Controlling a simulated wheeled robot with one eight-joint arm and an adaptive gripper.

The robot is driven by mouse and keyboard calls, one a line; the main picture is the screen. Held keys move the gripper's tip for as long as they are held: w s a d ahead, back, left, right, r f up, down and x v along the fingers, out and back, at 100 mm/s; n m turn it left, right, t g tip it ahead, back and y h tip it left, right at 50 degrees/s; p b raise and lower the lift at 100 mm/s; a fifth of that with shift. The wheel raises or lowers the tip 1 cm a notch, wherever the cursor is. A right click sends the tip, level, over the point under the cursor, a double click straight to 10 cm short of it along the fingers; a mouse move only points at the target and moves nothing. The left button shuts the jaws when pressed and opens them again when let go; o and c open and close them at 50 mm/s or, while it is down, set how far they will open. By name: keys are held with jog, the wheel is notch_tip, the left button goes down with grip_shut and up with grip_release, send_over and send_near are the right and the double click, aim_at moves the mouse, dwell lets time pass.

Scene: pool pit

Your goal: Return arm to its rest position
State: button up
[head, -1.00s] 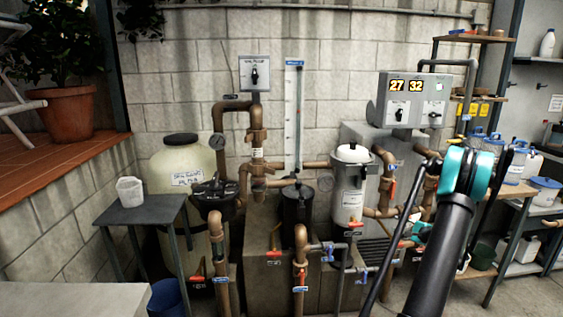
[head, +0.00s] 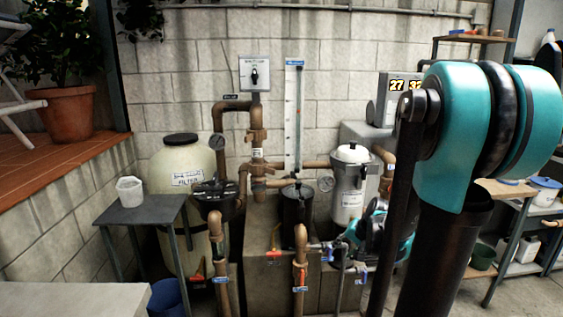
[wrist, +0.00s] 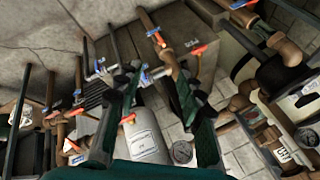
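My arm's teal and black joint (head: 492,125) stands large and close at the right of the head view. A smaller teal part of my arm (head: 376,234) shows low in front of the pipes, left of the dark upright link. In the wrist view the dark green fingers of my gripper (wrist: 157,80) stand apart, with pipes and a white canister (wrist: 147,137) visible between them. My gripper is open and I see nothing held. Its fingers cannot be made out clearly in the head view.
The white strainer canister (head: 351,183), brown pipes (head: 300,258) with valves and a cream filter tank (head: 178,160) crowd the middle. The control box (head: 388,98) is partly behind my arm.

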jog(key=s+f+n+h, duration=0.1)
jog(key=s+n, duration=0.1)
jog(key=s, duration=0.6)
jog(key=s+a+f+n+g+h, duration=0.1)
jog(key=s+f+n+h, duration=0.1)
jog(key=s, duration=0.6)
jog(key=shift+s+a+f+n+g, duration=0.15)
jog(key=shift+s+a+n+g, duration=0.2)
jog(key=shift+n, duration=0.45)
jog(key=shift+d, duration=0.1)
dwell(5.5)
